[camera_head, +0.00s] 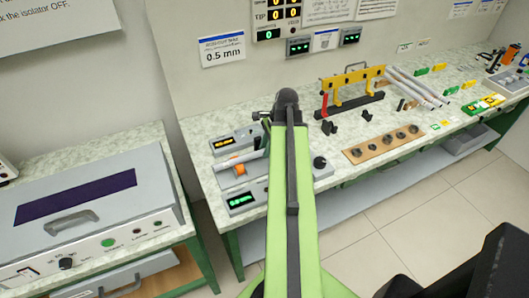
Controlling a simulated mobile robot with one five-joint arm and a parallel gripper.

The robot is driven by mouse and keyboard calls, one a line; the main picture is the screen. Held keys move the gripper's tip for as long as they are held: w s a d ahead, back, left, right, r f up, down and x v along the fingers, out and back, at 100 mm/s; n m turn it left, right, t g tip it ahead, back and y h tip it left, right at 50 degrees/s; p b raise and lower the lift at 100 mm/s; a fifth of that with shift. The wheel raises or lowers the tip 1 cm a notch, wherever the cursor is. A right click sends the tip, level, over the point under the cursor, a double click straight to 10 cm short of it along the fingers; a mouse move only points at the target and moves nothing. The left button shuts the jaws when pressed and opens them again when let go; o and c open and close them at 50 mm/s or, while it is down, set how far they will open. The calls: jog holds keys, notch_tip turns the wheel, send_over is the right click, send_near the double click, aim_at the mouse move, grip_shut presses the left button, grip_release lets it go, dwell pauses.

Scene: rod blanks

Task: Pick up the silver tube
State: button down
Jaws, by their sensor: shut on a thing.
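A silver tube (238,159) lies roughly level over a grey bench device (226,181) on the left part of the green-legged workbench. Its left end shows, and its right part runs behind my green arm. My gripper (265,143) is at the tube's right part, just left of the arm's dark end joint. It is shut on the tube, but the arm hides most of the grip. I cannot tell whether the tube still touches the device.
Several pale rods (416,87) lie on the bench at right. A yellow-and-black frame (353,83), a wooden strip with dark round parts (384,145) and a grey tray (511,82) stand nearby. A grey cabinet (95,205) sits on the left table. Small displays flank the grey device.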

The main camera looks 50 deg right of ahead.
jog(key=shift+r+p, duration=0.65)
notch_tip(320, 180, up, 4)
jog(key=p, duration=0.4)
jog(key=shift+d, duration=0.1)
jog(key=s+d+r+p, duration=0.5)
jog(key=d, duration=0.5)
jog(key=shift+s+r+p, duration=0.35)
jog(key=shift+s, duration=0.05)
